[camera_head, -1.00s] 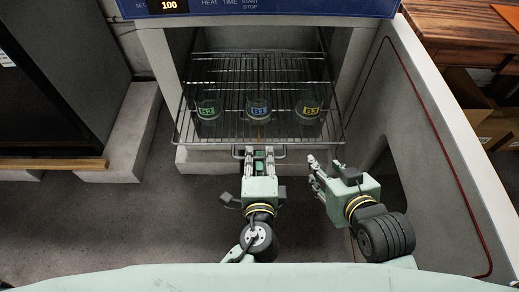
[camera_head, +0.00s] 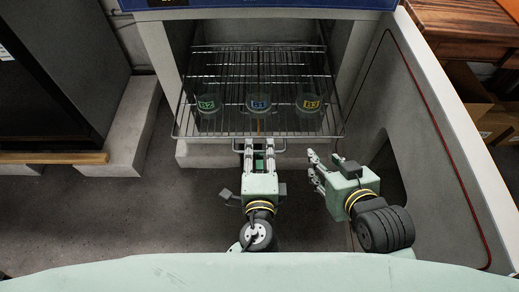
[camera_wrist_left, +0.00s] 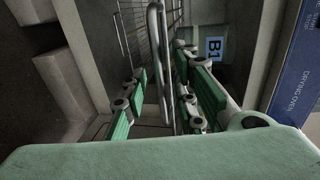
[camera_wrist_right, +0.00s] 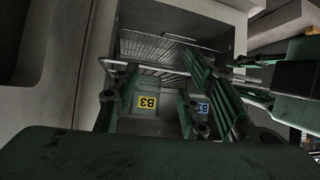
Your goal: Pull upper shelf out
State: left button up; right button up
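The upper shelf (camera_head: 225,135) is a wire rack whose front edge faces me in the head view. It has a small looped metal handle (camera_wrist_left: 161,60), seen in the left wrist view between the finger pads with gaps at both sides. My left gripper (camera_head: 260,147) is open at the middle of the shelf's front edge; its fingers partly hide the handle in the head view. My right gripper (camera_head: 322,165) is open and empty, right of the left one and apart from the shelf.
Grey floor (camera_head: 130,220) is clear at the left.

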pick_arm(q)
jog(key=v, duration=1.1)
